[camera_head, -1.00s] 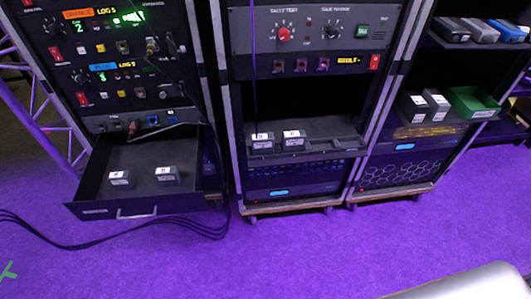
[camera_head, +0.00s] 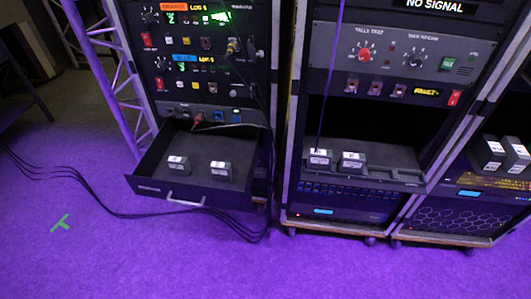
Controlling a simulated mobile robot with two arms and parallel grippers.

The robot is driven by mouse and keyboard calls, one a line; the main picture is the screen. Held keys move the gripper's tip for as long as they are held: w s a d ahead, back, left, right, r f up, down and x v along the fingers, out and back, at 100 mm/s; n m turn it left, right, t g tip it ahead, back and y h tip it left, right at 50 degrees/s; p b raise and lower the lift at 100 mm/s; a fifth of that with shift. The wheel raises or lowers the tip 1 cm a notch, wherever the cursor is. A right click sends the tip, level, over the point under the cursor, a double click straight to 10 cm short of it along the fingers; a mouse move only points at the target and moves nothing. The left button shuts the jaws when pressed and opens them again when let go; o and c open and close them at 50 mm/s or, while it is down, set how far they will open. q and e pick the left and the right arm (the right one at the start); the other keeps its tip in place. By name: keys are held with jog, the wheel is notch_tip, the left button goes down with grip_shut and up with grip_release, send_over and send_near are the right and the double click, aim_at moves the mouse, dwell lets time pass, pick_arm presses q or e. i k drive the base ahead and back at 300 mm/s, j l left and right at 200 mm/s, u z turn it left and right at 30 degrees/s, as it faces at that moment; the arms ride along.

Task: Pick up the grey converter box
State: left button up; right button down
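Several small grey boxes with white labels are in view, and I cannot tell which is the converter box. Two sit apart in the open drawer of the left rack: a left drawer box (camera_head: 178,166) and a right drawer box (camera_head: 220,171). Two sit side by side on the middle rack's shelf: a left shelf box (camera_head: 319,159) and a right shelf box (camera_head: 352,161). Two larger grey boxes stand in the right rack: a left one (camera_head: 487,155) and a right one (camera_head: 514,158). The labels are too small to read. Neither gripper is in view.
The open drawer (camera_head: 165,191) juts forward from the left rack. Black cables (camera_head: 100,207) trail over the purple floor (camera_head: 160,260), which is otherwise clear in front. A thin cable (camera_head: 329,90) hangs before the middle rack. A truss (camera_head: 117,80) stands at the left.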

aim_at(178, 165)
jog(key=i+j, duration=0.2)
jog(key=j, duration=0.15)
jog(key=i+j, duration=0.15)
jog(key=j, duration=0.2)
jog(key=i+j, duration=0.2)
jog(key=j, duration=0.1)
